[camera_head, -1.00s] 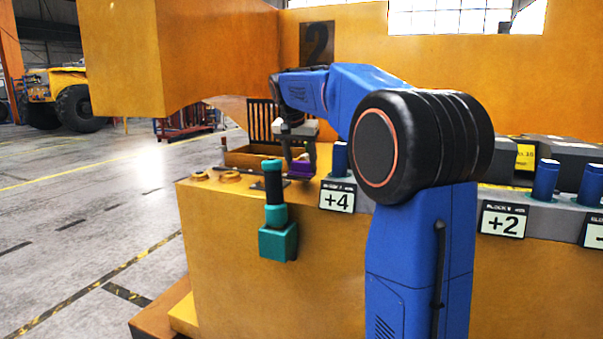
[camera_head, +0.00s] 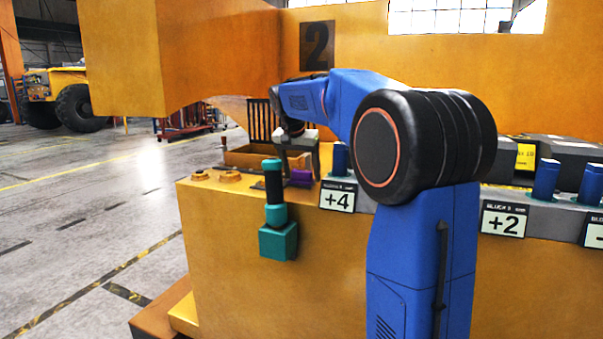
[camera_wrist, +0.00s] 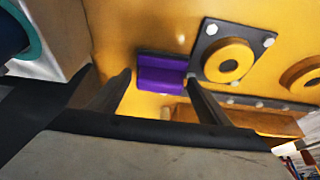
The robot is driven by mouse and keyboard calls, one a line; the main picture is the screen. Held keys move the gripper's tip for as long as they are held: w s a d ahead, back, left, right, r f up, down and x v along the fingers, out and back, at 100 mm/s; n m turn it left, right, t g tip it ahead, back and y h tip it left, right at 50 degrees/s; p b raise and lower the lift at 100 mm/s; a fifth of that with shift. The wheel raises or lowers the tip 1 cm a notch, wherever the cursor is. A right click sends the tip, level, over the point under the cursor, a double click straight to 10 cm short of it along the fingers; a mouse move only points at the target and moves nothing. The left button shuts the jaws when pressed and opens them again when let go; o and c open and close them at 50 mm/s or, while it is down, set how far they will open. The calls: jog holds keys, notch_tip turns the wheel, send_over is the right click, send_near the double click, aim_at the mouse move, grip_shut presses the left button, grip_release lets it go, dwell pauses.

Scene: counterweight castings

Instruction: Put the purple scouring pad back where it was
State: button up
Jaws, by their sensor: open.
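The purple scouring pad (camera_head: 301,177) sits on the orange-yellow casting top, partly hidden by my gripper in the head view. In the wrist view the pad (camera_wrist: 162,74) lies beside a dark square plate with a round yellow boss (camera_wrist: 228,61). My gripper (camera_wrist: 160,78) is open, its two fingers on either side of the pad. The right fingertip is very close to the pad's edge; whether it touches I cannot tell. A gap shows at the left finger.
A teal block with a black handle (camera_head: 277,241) is at the casting's front edge. A wooden tray (camera_head: 245,157) stands behind. A blue cylinder (camera_head: 340,159) rises right of the pad above the +4 sign (camera_head: 337,197). Yellow discs (camera_head: 230,177) lie to the left.

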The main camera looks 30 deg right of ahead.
jog(key=v, duration=1.2)
dwell(0.3)
